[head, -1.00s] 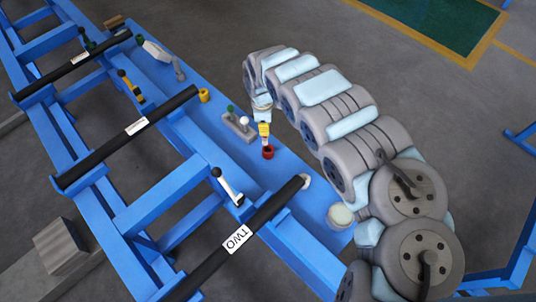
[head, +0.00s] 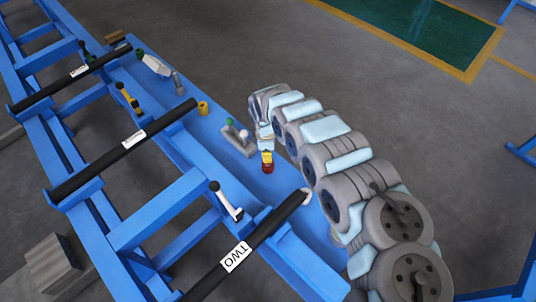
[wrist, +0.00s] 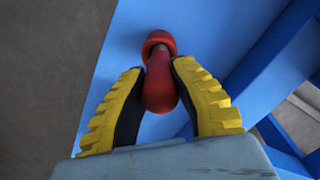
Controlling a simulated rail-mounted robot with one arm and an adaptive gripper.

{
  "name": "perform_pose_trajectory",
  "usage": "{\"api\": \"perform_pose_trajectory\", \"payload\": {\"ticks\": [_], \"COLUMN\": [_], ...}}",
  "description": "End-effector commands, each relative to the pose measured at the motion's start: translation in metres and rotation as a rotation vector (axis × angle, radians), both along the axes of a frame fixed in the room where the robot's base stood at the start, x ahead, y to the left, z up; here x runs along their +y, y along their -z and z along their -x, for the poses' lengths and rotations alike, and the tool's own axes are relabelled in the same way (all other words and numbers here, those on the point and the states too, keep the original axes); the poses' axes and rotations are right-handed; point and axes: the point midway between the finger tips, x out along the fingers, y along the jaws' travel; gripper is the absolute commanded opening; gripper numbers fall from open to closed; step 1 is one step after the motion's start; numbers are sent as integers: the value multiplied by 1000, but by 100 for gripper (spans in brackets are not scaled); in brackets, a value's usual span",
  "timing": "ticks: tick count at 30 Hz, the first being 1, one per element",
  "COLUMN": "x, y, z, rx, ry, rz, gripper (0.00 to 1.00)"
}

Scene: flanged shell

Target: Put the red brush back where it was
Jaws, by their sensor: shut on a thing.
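The red brush (wrist: 160,90) shows in the wrist view as a rounded red handle end with a darker shaft running away from it. My gripper (wrist: 158,95) has its yellow ribbed fingers on either side of the brush and is shut on it. The shaft meets a red round holder (wrist: 158,42) on the blue surface; whether the brush tip sits inside it is hard to tell. In the head view my gripper (head: 267,156) is right above the red holder (head: 268,168), and the brush itself is mostly hidden by the fingers.
A black-and-white tool (head: 226,200) lies nearer. A black bar labelled TWO (head: 265,230) crosses the front.

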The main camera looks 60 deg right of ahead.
Motion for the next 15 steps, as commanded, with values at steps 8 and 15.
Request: {"api": "perform_pose_trajectory", "payload": {"ticks": [8, 15], "x": [-1, -1], "y": [0, 2], "z": [0, 0], "rx": [0, -1], "ry": [1, 1], "rz": [1, 2], "gripper": [0, 45]}}
